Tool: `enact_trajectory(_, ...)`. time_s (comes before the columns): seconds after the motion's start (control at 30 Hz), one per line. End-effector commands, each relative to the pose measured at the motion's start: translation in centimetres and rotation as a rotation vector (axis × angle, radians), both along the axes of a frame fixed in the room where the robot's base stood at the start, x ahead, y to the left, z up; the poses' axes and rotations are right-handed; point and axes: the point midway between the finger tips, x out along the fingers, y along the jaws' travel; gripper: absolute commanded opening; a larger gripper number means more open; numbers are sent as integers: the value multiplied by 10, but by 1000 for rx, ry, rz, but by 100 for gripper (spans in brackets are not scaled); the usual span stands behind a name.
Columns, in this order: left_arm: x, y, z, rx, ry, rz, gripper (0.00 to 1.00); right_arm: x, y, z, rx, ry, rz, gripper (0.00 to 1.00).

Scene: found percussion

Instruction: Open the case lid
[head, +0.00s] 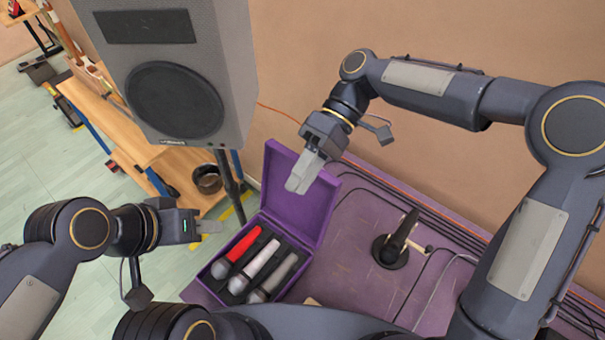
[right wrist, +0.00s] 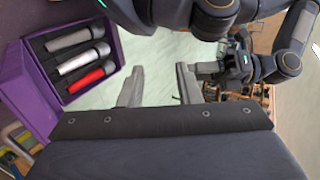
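The purple case (head: 218,284) stands on the purple surface in the head view. Its lid (head: 317,205) is raised and leans back, so the inside is exposed. In it lie a red microphone (head: 240,247), a white one (head: 262,262) and a grey one (head: 275,278). My right gripper (head: 303,174) is in front of the lid's upper part; contact cannot be told. In the right wrist view its fingers (right wrist: 158,88) are apart with nothing between them. My left gripper (head: 208,227) is left of the case; its finger gap is unclear. The case also shows in the right wrist view (right wrist: 30,96).
A grey loudspeaker (head: 225,70) on a black pole stands behind the case to the left. A black stand base (head: 389,251) stands right of the case. Cables (head: 430,222) run along the wall. A wooden shelf (head: 165,167) is at left.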

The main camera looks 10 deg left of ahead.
Motion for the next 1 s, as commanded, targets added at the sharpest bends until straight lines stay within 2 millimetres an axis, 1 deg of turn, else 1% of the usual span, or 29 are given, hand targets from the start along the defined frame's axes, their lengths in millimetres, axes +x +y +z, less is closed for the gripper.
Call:
enact_trajectory(0.1,0,0,0,0,0,0,36,0,0,0,0,0,0,31)
enact_trajectory(0.13,0,0,0,0,0,0,36,0,0,0,0,0,0,29)
enact_trajectory(0.27,0,0,1,0,0,0,36,5,0,-2,-35,-1,-22,12)
enact_trajectory(0.3,0,0,1,0,0,0,36,10,1,-5,-70,-3,-46,7)
enact_trajectory(0.37,0,0,2,0,0,0,36,21,1,-10,-153,-7,-100,0)
enact_trajectory(0.47,0,0,5,0,0,0,36,49,-1,-23,-355,-18,-252,0)
enact_trajectory(0.57,0,0,8,0,0,0,36,86,-5,-36,-590,-42,-475,0)
enact_trajectory(0.6,0,0,9,0,0,0,36,102,-8,-40,-681,-56,-577,0)
enact_trajectory(0.63,0,0,10,0,0,0,36,113,-11,-42,-747,-66,-657,0)
enact_trajectory(0.7,0,0,12,0,0,0,36,139,-16,-45,-875,-91,-846,0)
enact_trajectory(0.8,0,0,14,0,0,0,36,170,-24,-45,-1003,-123,-1094,0)
enact_trajectory(0.9,0,0,15,0,0,0,36,191,-30,-42,-1070,-144,-1272,0)
enact_trajectory(1.0,0,0,15,0,0,0,36,201,-33,-40,-1097,-153,-1368,0)
